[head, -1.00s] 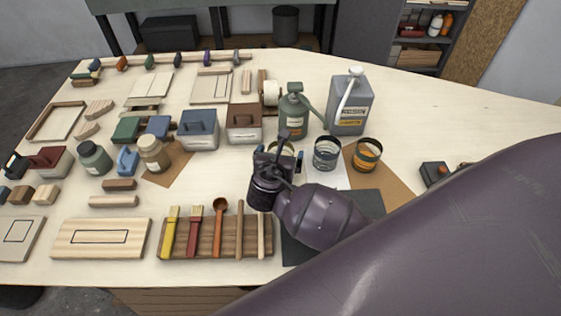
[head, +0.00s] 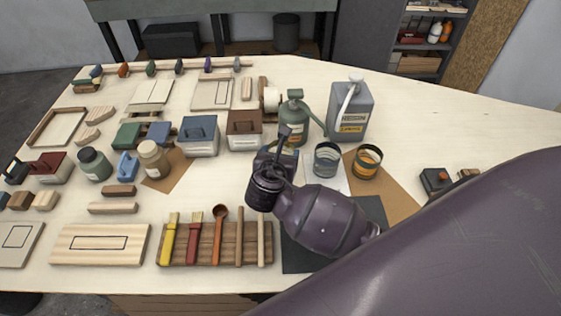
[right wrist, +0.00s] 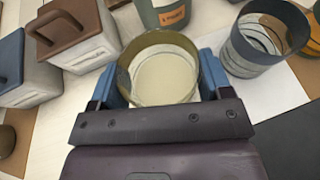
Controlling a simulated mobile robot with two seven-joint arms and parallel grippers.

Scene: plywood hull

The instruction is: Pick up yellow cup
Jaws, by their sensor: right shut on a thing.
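The yellow cup (right wrist: 160,72) is an open round cup with a dull yellow-olive rim and a pale inside, seen from above in the right wrist view. It stands between the two blue fingers of my right gripper (right wrist: 160,88), which press on its left and right sides. The cup looks empty. In the head view my right gripper (head: 276,160) and its dark wrist hide nearly all of the cup. I cannot tell whether its base touches the table. My left gripper is not in view.
A grey-blue cup (head: 326,160) and an orange cup (head: 366,162) stand just to the right. A green pump can (head: 293,122) and a grey jug (head: 350,112) stand behind. A brown-lidded box (head: 244,131) is at the left. The table's (head: 445,115) far right is clear.

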